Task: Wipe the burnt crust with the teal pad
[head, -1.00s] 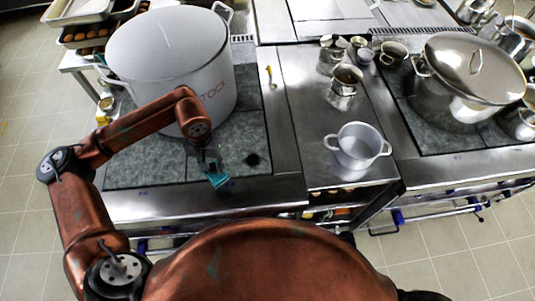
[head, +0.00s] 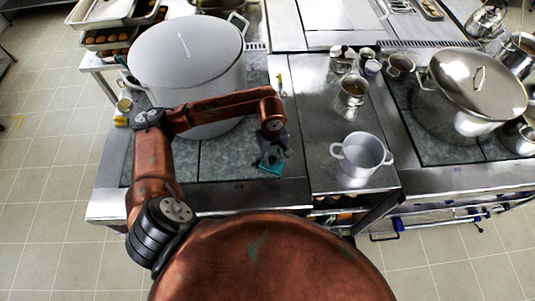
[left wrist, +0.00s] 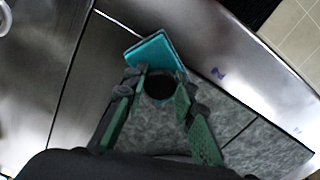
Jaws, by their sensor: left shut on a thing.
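My left gripper (head: 270,162) is shut on the teal pad (head: 271,169), low over the front right part of the stone-grey cooktop (head: 223,158). In the left wrist view the pad (left wrist: 153,52) shows at the fingertips of the gripper (left wrist: 160,82). In the head view the gripper and pad mostly hide the crust. My right gripper is not in view.
A large grey stockpot (head: 187,70) stands behind my left arm on the cooktop. A small two-handled pot (head: 361,155) stands on the steel counter to the right. Metal jugs (head: 353,90) stand farther back, and a lidded pot (head: 468,85) stands on the right-hand cooktop.

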